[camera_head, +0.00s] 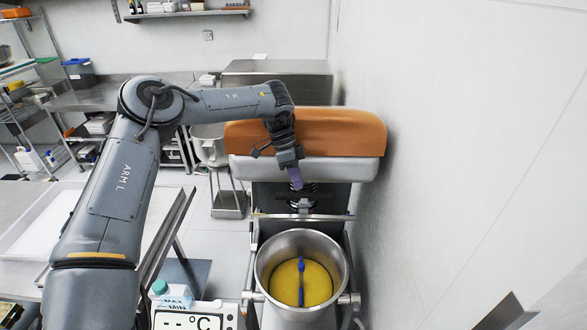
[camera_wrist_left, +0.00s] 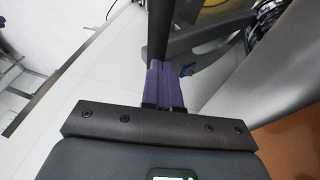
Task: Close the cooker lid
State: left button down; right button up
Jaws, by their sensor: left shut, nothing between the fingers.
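The cooker is a mixer with an orange and light grey head (camera_head: 305,140) standing raised behind an open steel bowl (camera_head: 264,267). I take this head as the lid; no separate lid shows. My left gripper (camera_head: 296,182) is in front of the head, pointing down, above and behind the bowl. Its purple fingers (camera_wrist_left: 165,85) are shut and empty in the left wrist view. A dark bar (camera_wrist_left: 159,35) appears just beyond their tips; I cannot tell if they touch. My right gripper is not in view.
A plain wall (camera_head: 460,130) runs close along the mixer's right side. A steel pot on a stand (camera_head: 212,150) is behind. The space directly above the bowl is clear.

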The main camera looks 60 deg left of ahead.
pick_arm(q)
jog(key=shift+f, duration=0.25)
jog(key=shift+d, duration=0.1)
